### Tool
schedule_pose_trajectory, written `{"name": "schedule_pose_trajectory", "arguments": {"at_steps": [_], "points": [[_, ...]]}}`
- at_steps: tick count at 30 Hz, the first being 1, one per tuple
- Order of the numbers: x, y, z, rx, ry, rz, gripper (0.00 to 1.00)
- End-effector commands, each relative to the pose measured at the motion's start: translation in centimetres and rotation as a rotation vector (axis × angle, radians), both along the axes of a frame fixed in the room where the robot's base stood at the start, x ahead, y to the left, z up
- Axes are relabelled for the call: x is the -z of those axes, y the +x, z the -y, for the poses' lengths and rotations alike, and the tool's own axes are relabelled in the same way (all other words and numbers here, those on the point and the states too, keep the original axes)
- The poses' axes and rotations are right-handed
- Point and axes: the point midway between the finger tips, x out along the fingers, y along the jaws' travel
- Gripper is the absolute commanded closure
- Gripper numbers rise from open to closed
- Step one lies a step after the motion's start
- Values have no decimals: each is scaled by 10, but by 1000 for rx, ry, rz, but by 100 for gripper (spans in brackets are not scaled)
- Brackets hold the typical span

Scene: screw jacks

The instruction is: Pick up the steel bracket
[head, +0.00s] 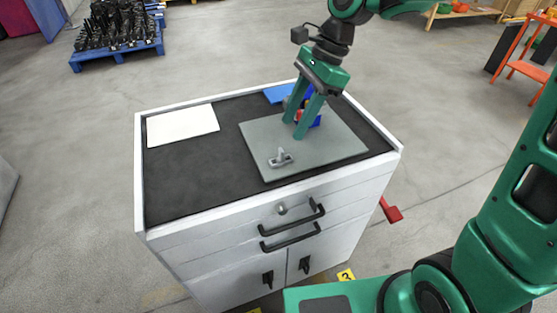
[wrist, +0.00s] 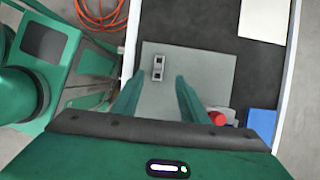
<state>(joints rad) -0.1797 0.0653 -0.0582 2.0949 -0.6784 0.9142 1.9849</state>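The steel bracket (head: 281,158) sits on the grey mat (head: 330,154) near its front left edge, with one part standing up from a flat base. In the wrist view the bracket (wrist: 158,68) lies beyond my fingertips, slightly left of the midline between them, on the grey mat (wrist: 205,62). My gripper (head: 294,130) is above the mat, behind and right of the bracket. In the wrist view my gripper (wrist: 156,84) has its two green fingers spread apart with nothing between them.
A white sheet (head: 183,124) lies at the cabinet top's left. A blue item (head: 279,93) lies at the back. Blue and red objects stand behind my fingers; the red part (wrist: 218,118) shows right of them. The white cabinet (head: 270,215) has raised edges. The dark top's front left is clear.

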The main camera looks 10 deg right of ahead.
Motion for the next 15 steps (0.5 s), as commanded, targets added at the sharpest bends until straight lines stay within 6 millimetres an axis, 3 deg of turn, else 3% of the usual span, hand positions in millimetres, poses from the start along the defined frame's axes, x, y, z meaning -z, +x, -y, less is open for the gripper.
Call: {"name": "schedule_pose_trajectory", "arguments": {"at_steps": [6, 15], "points": [[30, -6, -20, -16, -1, -1, 60], [51, -10, -27, -19, -3, 0, 60]]}}
